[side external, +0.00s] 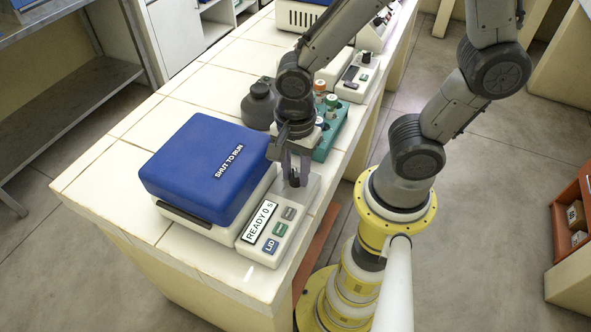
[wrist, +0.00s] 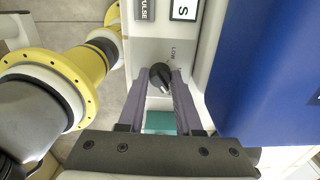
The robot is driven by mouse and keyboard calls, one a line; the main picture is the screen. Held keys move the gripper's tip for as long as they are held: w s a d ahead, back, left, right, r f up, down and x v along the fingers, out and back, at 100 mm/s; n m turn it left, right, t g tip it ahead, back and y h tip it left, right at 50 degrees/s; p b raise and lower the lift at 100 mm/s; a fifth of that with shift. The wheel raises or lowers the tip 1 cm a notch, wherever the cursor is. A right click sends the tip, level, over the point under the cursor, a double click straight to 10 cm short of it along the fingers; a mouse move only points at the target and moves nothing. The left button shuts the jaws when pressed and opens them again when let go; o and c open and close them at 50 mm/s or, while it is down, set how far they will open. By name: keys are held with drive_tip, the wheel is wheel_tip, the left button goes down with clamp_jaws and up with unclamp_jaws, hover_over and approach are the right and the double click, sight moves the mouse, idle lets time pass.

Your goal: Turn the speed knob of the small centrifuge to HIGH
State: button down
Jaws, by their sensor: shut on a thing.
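The small centrifuge has a closed blue lid (side external: 208,160) marked SHUT TO RUN and a pale control panel (side external: 263,253) along its right side. The panel display (side external: 259,222) reads READY 0 S. The dark speed knob (wrist: 160,77) is at the far end of the panel from the LID button. A LOW mark (wrist: 175,53) shows beside it in the wrist view; I cannot read a HIGH mark. My gripper (side external: 294,180) points down over the knob, its two fingers on either side of it and shut on it. The fingers (wrist: 161,80) hide part of the panel.
A teal rack (side external: 328,142) with capped tubes stands just behind the panel. A dark round bottle (side external: 258,106) stands behind the blue lid. More bench devices (side external: 357,77) are farther back. The bench's front left corner (side external: 100,190) is clear.

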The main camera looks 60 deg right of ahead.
sight(296, 173)
drive_tip(key=shift+r+m, duration=0.1)
drive_tip(key=shift+m, duration=0.5)
drive_tip(key=c, duration=0.6)
unclamp_jaws()
wheel_tip(296, 173, up, 14)
drive_tip(key=shift+f, duration=0.1)
